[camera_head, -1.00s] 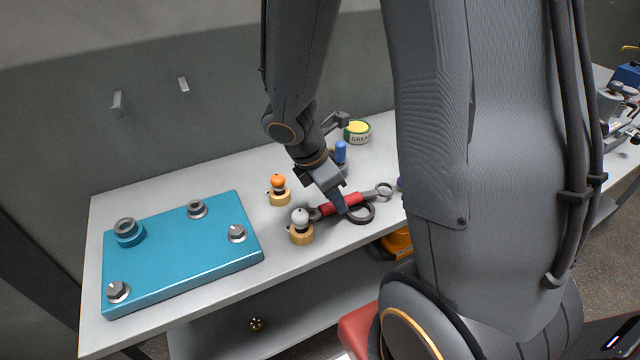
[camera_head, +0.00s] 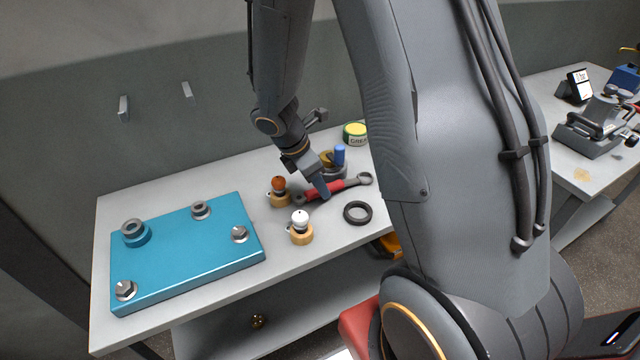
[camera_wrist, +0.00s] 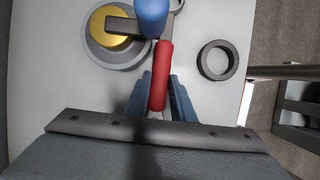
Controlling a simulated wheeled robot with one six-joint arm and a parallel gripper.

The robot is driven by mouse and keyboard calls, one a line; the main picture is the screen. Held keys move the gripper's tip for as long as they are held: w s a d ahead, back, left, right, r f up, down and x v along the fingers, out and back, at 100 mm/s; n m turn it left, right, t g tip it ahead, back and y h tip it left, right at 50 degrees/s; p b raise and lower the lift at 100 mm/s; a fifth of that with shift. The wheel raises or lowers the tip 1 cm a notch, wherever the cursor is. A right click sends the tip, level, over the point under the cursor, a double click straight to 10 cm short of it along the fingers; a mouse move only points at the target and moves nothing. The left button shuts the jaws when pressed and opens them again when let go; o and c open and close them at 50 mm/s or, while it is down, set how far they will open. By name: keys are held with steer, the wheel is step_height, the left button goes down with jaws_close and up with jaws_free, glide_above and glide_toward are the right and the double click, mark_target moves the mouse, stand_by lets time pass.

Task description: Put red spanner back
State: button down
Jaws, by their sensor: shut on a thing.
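The red spanner (camera_head: 341,186) has a red grip and grey metal ends. My gripper (camera_head: 322,188) is shut on its red grip, over the back part of the bench. In the wrist view the red grip (camera_wrist: 162,72) stands between the two blue fingers (camera_wrist: 161,100). One end of the spanner is partly hidden behind a blue-topped part (camera_wrist: 152,14) in that view. I cannot tell how far the spanner is above the bench. Two grey hooks, one on the left (camera_head: 123,108) and one on the right (camera_head: 187,91), stick out of the wall and are empty.
A black ring (camera_head: 357,212) lies on the bench. Wooden-based pieces with an orange top (camera_head: 278,184) and a white top (camera_head: 300,222) stand close by. A blue plate (camera_head: 185,255) with bolts fills the bench's left. A green-and-yellow tin (camera_head: 355,133) stands behind.

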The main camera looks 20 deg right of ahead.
steer(key=shift+f, duration=0.15)
steer(key=c, duration=1.5)
jaws_free()
